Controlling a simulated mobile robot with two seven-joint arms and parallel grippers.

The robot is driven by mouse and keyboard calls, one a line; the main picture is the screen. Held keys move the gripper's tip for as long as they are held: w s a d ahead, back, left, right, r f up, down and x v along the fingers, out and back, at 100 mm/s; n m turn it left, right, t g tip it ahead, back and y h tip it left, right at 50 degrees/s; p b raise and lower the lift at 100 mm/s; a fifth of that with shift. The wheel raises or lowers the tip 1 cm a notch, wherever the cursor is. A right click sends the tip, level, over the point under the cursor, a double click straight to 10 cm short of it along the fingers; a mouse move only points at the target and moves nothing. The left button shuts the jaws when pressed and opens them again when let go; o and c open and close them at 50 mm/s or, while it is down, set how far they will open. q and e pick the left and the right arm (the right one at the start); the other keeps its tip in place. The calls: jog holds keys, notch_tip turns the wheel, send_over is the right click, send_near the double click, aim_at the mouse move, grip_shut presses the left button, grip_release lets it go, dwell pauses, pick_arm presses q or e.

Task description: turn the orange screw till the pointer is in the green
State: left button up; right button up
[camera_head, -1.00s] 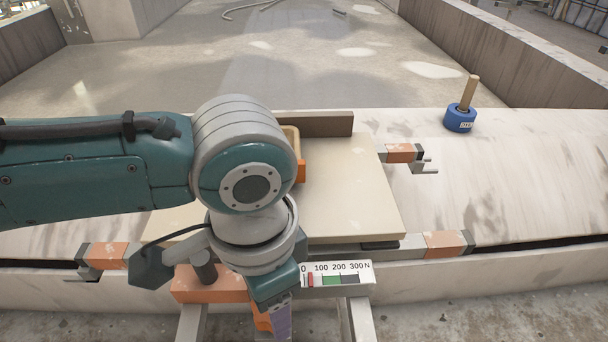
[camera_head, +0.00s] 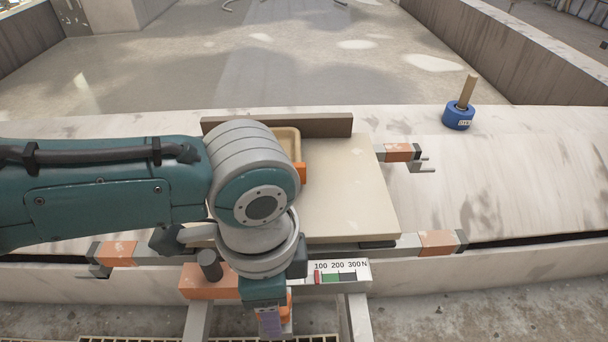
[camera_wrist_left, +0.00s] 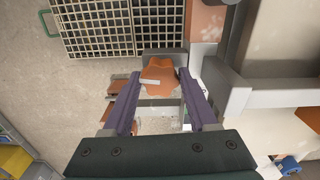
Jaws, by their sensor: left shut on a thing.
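The orange screw (camera_wrist_left: 160,78) shows in the left wrist view as a lobed knob with a pale mark. The purple fingers of my left gripper (camera_wrist_left: 160,92) are shut on it, one on each side. In the head view my left gripper (camera_head: 270,322) points down at the near edge of the bench, and a little of the orange screw (camera_head: 289,302) shows beside it. The gauge (camera_head: 350,268) is a white strip marked 100, 200, 300 N. Its red pointer (camera_head: 318,277) stands just left of the green band (camera_head: 331,278). My right gripper is not in view.
A pale board (camera_head: 345,190) lies on the bench with orange-and-grey clamps (camera_head: 398,152) around it. A blue weight with a wooden handle (camera_head: 459,117) stands at the back right. A grating (camera_wrist_left: 110,28) shows below, beside the screw.

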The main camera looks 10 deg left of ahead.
pick_arm(q)
jog(key=o, duration=1.4)
notch_tip(320, 180, up, 9)
jog(key=p, duration=0.5)
jog(key=shift+r, duration=0.45)
